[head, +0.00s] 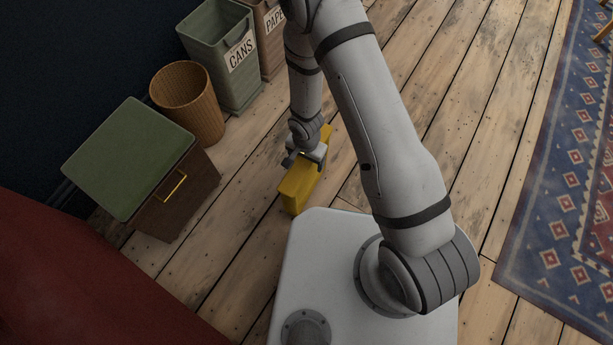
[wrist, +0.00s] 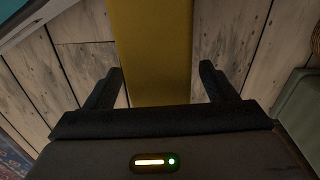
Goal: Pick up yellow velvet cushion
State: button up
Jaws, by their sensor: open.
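The yellow velvet cushion (head: 298,188) is a narrow yellow block on the wooden floor in the head view, just beyond my white base. My gripper (head: 305,157) is over its middle and hides part of it. In the wrist view the cushion (wrist: 152,50) runs from the top edge down between the two dark fingers of my gripper (wrist: 162,85). The fingers are open, one on each side of the cushion, with a visible gap of floor on both sides. The part nearest the palm is hidden.
A brown box with a green lid (head: 130,155) stands on the left. A wicker basket (head: 190,105), a green CANS bin (head: 225,60) and a PAPER bin (head: 268,35) stand behind it. A red surface (head: 80,285) is at lower left. A patterned rug (head: 570,190) lies right.

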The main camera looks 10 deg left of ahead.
jog(key=shift+f+b, duration=0.4)
jog(key=shift+f, duration=0.3)
jog(key=shift+c, duration=0.5)
jog(key=c, duration=1.5)
